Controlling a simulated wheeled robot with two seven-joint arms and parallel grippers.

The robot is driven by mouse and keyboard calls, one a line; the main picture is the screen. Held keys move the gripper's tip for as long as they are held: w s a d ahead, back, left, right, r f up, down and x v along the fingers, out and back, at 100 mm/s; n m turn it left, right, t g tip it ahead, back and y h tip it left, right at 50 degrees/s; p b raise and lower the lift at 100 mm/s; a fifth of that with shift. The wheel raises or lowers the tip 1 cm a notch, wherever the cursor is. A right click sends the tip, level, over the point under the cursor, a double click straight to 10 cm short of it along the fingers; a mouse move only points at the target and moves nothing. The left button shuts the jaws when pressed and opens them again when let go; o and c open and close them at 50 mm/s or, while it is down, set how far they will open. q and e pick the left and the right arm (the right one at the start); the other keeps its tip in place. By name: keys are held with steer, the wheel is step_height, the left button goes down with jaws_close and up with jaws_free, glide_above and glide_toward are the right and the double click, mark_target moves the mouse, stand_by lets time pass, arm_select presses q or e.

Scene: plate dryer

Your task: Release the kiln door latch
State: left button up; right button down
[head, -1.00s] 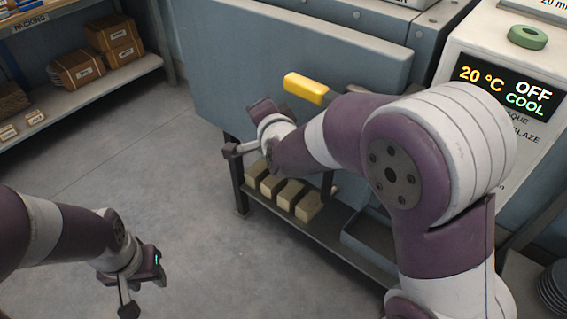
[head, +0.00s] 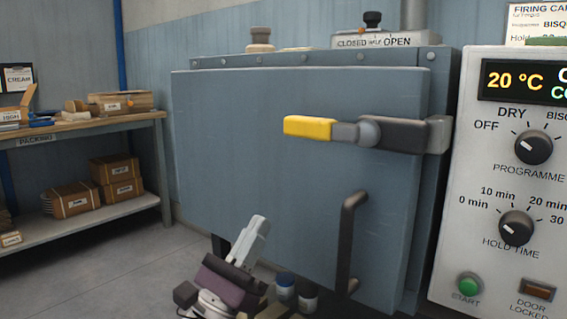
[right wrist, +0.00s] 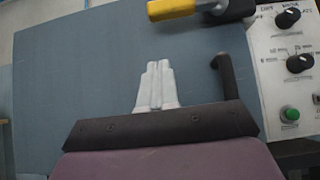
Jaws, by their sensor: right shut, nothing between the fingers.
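The blue-grey kiln door (head: 260,160) is closed and fills the middle of the head view. The latch handle (head: 309,127) has a yellow grip and lies level across the upper right of the door. Its grip also shows at the top of the right wrist view (right wrist: 171,9). My right gripper (head: 258,226) is low in front of the door, left of and below the latch, apart from it. In the right wrist view its pale fingers (right wrist: 157,72) are together and empty. My left gripper is out of view.
A dark vertical pull handle (head: 346,240) stands out from the door below the latch. The control panel (head: 500,180) is at the right, reading 20 °C. Packing shelves (head: 90,128) with boxes stand at the left. Jars (head: 285,287) sit low below the door.

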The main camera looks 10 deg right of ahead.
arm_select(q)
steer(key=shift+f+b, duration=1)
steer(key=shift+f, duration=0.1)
arm_select(e)
steer(key=s+a+r+x, duration=0.1)
steer(key=r+x, duration=0.1)
steer(key=x, duration=1)
steer(key=shift+a+r, duration=0.15)
steer(key=shift+r, duration=0.05)
